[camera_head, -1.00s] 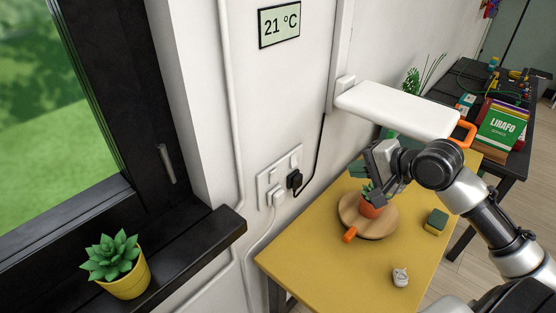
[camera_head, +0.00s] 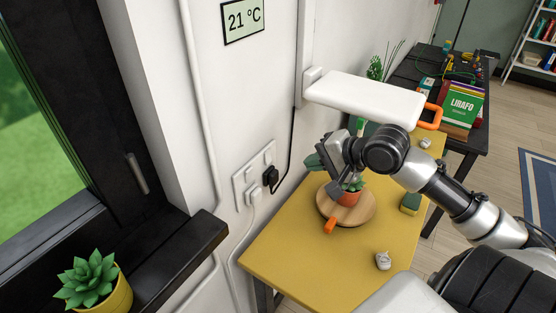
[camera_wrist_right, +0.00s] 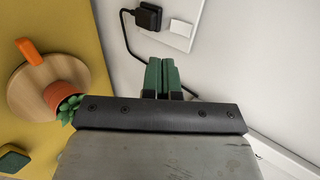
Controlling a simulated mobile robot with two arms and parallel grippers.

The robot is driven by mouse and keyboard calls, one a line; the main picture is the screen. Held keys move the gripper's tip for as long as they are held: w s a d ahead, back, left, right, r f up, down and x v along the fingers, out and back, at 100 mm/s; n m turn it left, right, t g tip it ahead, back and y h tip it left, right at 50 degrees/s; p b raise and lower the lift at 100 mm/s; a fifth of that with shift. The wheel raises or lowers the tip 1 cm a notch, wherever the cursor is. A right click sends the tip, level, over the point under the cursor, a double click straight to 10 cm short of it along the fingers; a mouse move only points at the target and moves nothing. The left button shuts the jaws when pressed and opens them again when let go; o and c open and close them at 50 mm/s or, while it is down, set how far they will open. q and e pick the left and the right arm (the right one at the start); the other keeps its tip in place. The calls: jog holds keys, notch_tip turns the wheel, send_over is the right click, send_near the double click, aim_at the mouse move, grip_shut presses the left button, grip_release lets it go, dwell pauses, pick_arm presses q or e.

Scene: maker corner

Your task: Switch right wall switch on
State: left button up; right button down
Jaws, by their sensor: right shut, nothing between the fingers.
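A white wall plate (camera_head: 241,187) is on the wall above the left edge of the yellow table. Two small white switches sit in its upper part; the right switch (camera_head: 268,158) is above a black plug (camera_head: 270,177). In the right wrist view the right switch (camera_wrist_right: 181,28) shows beside the black plug (camera_wrist_right: 148,17). Whether it is on or off is too small to tell. My right gripper (camera_head: 314,161) is shut and empty, right of the plate and apart from it. Its green fingertips (camera_wrist_right: 162,74) point toward the wall. My left gripper is not in view.
A round wooden board (camera_head: 348,213) with a potted plant (camera_head: 348,196) lies on the yellow table (camera_head: 290,245) below my right gripper. A white wall-mounted panel (camera_head: 365,97) juts out above. A black cord (camera_head: 291,150) runs up the wall. A dark windowsill (camera_head: 185,255) is at left.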

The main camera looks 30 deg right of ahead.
aim_at(269, 156)
jog(key=shift+w+a+r+p+x, duration=0.15)
jog(key=shift+r+p+x, duration=0.15)
jog(key=shift+x, duration=1.45)
jog(key=shift+w+r+p+x, duration=0.2)
jog(key=shift+p+x, duration=0.05)
jog(key=shift+x, duration=1.45)
jog(key=shift+w+a+r+p+x, duration=0.15)
jog(key=shift+r+p+x, duration=0.15)
jog(key=shift+x, duration=1.45)
jog(key=shift+f, duration=0.1)
jog(key=shift+w+r+p, duration=0.1)
jog(key=shift+r+p, duration=0.8)
jog(key=shift+p, duration=0.45)
